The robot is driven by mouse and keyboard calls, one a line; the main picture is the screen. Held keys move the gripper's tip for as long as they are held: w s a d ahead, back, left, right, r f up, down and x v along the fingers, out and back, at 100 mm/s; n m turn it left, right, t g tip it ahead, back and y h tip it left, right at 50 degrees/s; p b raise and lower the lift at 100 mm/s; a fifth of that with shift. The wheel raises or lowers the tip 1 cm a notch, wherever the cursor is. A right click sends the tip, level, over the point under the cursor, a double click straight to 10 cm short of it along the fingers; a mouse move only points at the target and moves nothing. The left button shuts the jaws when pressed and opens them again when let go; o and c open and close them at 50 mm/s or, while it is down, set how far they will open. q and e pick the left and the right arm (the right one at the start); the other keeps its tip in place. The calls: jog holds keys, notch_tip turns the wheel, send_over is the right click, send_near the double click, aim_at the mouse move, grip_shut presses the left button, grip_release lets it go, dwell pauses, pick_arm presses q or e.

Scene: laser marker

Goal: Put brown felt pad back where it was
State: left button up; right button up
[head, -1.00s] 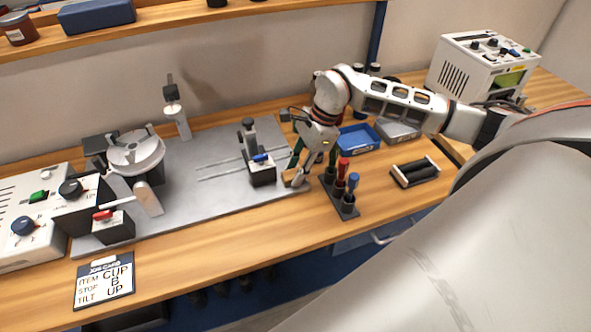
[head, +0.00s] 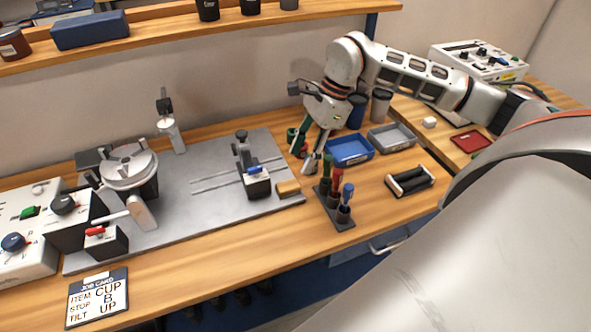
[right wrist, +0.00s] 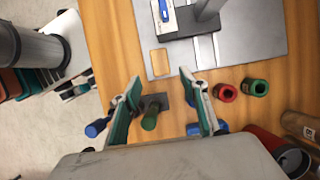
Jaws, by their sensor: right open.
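The brown felt pad (head: 288,188) lies flat on the front right corner of the grey base plate (head: 215,205), just right of the stop block with a blue lever (head: 257,182). In the right wrist view the pad (right wrist: 160,62) shows as a tan rectangle near the plate's edge, beyond my fingertips. My right gripper (head: 306,161) is open and empty, apart from the pad, above and to its right. Its two fingers (right wrist: 159,84) are spread in the right wrist view. My left gripper is not in view.
A rack with green, red and blue-handled tools (head: 338,205) stands right of the plate, close to the gripper. A blue tray (head: 350,150) and a grey tray (head: 392,138) lie behind it. A black-framed roller holder (head: 410,181) is at right.

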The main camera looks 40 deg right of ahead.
jog(key=shift+v, duration=1.35)
